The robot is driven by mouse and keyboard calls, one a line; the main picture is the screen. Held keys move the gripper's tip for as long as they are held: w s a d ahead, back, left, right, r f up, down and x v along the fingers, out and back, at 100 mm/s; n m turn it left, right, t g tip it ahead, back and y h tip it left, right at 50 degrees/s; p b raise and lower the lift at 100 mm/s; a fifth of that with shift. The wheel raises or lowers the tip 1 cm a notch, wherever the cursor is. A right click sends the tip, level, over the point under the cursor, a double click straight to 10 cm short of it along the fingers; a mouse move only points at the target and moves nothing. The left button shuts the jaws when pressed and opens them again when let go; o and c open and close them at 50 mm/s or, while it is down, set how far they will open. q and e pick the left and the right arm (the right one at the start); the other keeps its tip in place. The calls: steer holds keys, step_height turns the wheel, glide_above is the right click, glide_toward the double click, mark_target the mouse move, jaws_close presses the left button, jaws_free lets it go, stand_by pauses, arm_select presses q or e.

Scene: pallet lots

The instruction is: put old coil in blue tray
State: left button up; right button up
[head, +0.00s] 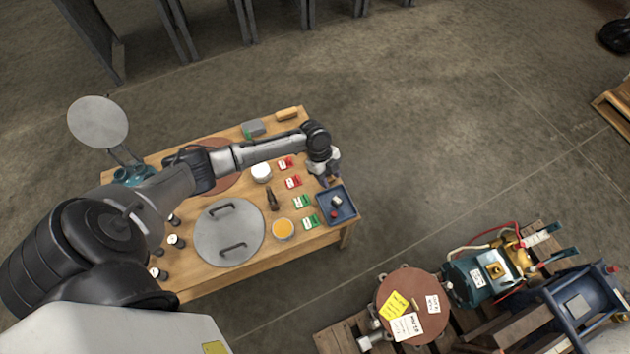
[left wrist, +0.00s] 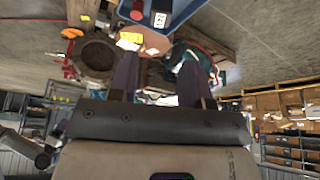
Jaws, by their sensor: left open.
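The blue tray (head: 347,213) sits at the right end of the wooden table. It holds a small grey-topped dark block (head: 336,201) and a small red piece (head: 334,214). I cannot tell whether either is the old coil. My left gripper (head: 330,181) is just beyond the tray's far edge, open, pointing down. In the left wrist view the fingers (left wrist: 157,82) are apart with nothing seen between them. My right gripper is not in view.
A dark bottle (head: 272,198), an orange dish (head: 283,229), a white pot (head: 262,172) and a grey handled lid (head: 228,233) are also on the table. A pallet with machinery (head: 413,305) stands lower right.

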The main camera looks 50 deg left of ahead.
arm_select(q)
steer(key=s+d+n+t+y, duration=0.1)
steer(key=s+d+n, duration=0.4)
steer(key=s+d, duration=1.05)
steer(key=s+a+r+n+t+y, duration=0.2)
steer(key=s+a+r+n+y, duration=0.1)
steer(key=s+r+n, duration=0.5)
steer(key=shift+s+n, duration=0.8)
steer(key=shift+s, duration=0.3)
steer(key=shift+a, duration=0.1)
steer(key=shift+f, duration=0.1)
